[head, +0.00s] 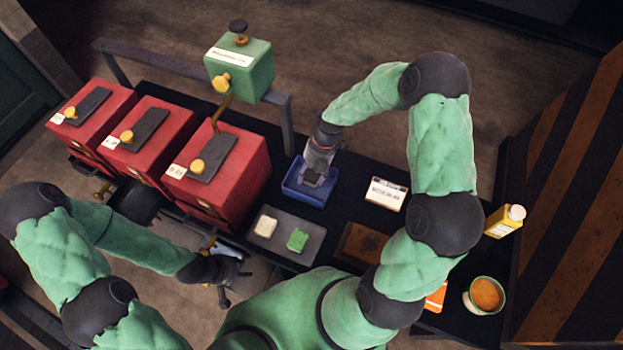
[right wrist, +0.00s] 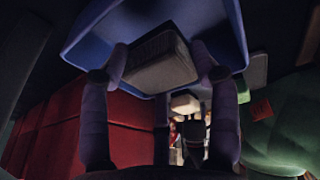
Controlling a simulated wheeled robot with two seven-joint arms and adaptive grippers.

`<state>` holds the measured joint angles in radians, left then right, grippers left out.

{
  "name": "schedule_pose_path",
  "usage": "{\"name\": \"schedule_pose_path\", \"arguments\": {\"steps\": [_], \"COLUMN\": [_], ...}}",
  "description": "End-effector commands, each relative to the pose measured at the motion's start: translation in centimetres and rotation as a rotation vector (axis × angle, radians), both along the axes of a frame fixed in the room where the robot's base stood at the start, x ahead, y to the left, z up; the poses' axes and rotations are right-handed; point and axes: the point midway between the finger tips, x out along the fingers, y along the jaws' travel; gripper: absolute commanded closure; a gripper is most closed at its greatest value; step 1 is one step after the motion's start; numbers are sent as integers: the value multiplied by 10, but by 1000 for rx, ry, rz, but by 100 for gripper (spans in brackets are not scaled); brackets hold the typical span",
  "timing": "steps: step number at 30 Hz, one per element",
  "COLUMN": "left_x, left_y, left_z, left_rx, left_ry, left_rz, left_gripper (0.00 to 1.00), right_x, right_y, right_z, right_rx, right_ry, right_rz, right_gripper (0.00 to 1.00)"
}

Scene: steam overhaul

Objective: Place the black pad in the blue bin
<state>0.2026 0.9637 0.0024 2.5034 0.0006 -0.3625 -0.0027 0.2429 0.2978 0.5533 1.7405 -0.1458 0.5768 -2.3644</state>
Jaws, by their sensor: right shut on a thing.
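The blue bin (head: 291,186) stands on the dark bench, right of the red boxes. My right gripper (head: 314,174) reaches down over it and is shut on the black pad (head: 310,179). In the right wrist view the pad (right wrist: 160,62) looks like a dark grey block between the two fingers, with the blue bin (right wrist: 88,38) close around it. Whether the pad touches the bin's floor I cannot tell. My left gripper (head: 232,283) is away from the bin, low near the bench's front edge, with its fingers apart and empty.
A grey tray (head: 281,246) with a white block and a green block is in front of the bin. Red boxes (head: 218,175) stand left. A white labelled box (head: 386,194), a brown tray (head: 361,243), a yellow bottle (head: 504,221) and a cup (head: 485,295) are right.

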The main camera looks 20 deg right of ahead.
Motion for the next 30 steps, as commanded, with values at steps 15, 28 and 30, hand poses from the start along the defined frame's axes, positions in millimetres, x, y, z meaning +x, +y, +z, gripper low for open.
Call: {"name": "schedule_pose_path", "arguments": {"steps": [15,28,30], "left_x": [0,0,0], "left_y": [0,0,0], "left_z": [-12,-12,-11], "left_rx": [0,0,0], "left_ry": [0,0,0], "left_rz": [0,0,0], "left_gripper": [60,60,60], "right_x": [0,0,0], "right_y": [-1,-1,-1], "right_z": [-33,-34,-31], "right_rx": [1,1,0], "right_ry": [0,1,0], "right_rz": [-1,-1,-1], "right_gripper": [75,28,28]}}
